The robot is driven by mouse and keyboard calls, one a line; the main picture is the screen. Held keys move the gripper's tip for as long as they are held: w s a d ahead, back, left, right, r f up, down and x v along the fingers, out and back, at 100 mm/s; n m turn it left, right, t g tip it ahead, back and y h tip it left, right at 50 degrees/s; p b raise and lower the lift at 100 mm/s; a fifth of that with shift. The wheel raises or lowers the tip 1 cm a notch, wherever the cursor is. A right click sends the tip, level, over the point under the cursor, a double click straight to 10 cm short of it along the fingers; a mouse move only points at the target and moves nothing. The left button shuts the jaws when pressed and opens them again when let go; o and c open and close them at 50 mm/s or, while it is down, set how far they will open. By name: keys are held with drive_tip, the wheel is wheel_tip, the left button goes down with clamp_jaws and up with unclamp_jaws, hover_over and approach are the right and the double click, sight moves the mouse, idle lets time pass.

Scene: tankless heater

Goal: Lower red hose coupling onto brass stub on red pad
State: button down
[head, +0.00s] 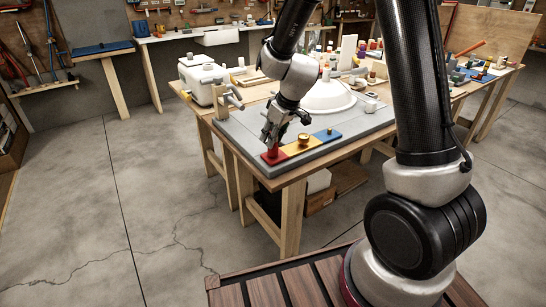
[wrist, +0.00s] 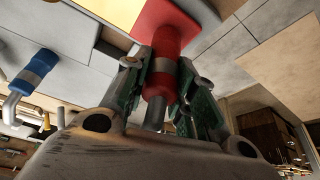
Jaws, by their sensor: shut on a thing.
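The red hose coupling (wrist: 162,50), with a grey band and a grey pipe end, stands between my gripper's fingers (wrist: 166,82) in the wrist view. In the head view my gripper (head: 273,137) is shut on the coupling (head: 272,152) over the red pad (head: 266,159) at the strip's left end. The red pad also shows behind the coupling in the wrist view (wrist: 187,18). The brass stub on the red pad is hidden; I cannot tell whether the coupling touches it or how far down it sits.
The yellow pad (head: 292,150) with a brass fitting (head: 303,139) and the blue pad (head: 320,138) with a small brass stub (head: 329,131) adjoin the red pad. A white round basin (head: 325,97) lies behind. A blue-collared pipe (wrist: 36,70) shows left in the wrist view.

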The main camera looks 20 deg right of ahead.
drive_tip(key=shift+f, duration=0.4)
idle(0.3)
drive_tip(key=c, duration=1.1)
unclamp_jaws()
drive_tip(key=v, duration=1.2)
